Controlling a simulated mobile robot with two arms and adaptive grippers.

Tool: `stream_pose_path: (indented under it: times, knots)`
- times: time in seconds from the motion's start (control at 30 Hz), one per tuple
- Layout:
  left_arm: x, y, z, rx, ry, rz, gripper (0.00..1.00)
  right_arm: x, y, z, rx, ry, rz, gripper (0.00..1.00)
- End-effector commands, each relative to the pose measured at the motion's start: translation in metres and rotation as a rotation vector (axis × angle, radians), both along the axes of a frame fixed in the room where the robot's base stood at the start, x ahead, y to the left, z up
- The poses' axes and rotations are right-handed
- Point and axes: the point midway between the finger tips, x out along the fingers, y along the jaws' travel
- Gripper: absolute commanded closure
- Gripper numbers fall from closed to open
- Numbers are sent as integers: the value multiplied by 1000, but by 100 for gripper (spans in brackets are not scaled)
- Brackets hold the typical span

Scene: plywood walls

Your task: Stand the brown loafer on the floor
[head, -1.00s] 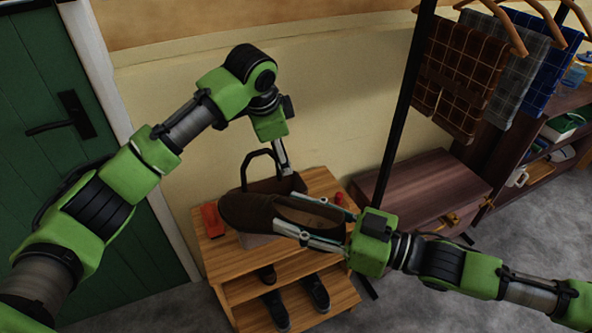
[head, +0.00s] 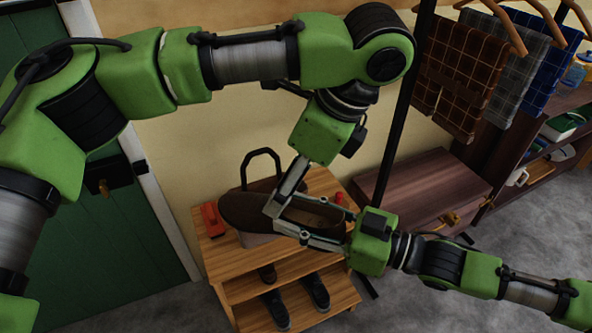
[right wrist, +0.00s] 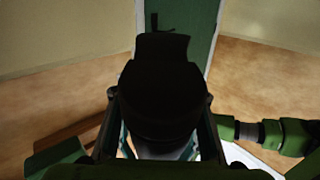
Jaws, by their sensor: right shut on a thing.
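The brown loafer (head: 240,213) is in the air in front of the top of a small wooden shoe rack (head: 218,256), toe to the left in the head view. My right gripper (head: 290,217) is shut on it at its heel end, coming from the right. In the right wrist view the loafer (right wrist: 165,100) is a dark shape between the fingers. My left gripper (head: 276,207) hangs over the loafer's opening and hides part of it. Its fingers are seen nearly edge-on, so I cannot tell whether they are open or touching the loafer.
A bag with a black handle (head: 262,152) stands on the rack behind the loafer, beside a red item (head: 211,219). Dark shoes (head: 316,292) sit on lower shelves. A dark wood bench (head: 425,190) is right of it. Grey floor (head: 430,300) is free at front right.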

Motion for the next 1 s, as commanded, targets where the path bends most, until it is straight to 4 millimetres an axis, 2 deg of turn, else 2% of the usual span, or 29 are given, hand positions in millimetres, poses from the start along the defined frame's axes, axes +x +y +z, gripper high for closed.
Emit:
stream_pose_path:
  times: [0.3, 0.5, 0.7, 0.93, 0.97, 1.0]
  knots:
    - [9, 22, -57, 0, 2, 2, 25, 0, 0, 1, 2, -2, 1, 87]
    - [14, 31, -80, -1, -1, 3, 25, 0, 0, 1, 2, -2, 1, 87]
    - [15, 34, -89, -2, 0, 2, 25, 0, 0, 1, 1, -2, 1, 87]
    - [15, 34, -90, -3, -1, 1, 25, 0, 0, 1, 1, -2, 1, 87]
    - [15, 34, -90, -3, -1, 1, 30, 0, 0, 1, 1, -2, 1, 87]
    - [15, 34, -90, -3, -1, 1, 41, 0, 0, 1, 1, -2, 1, 87]
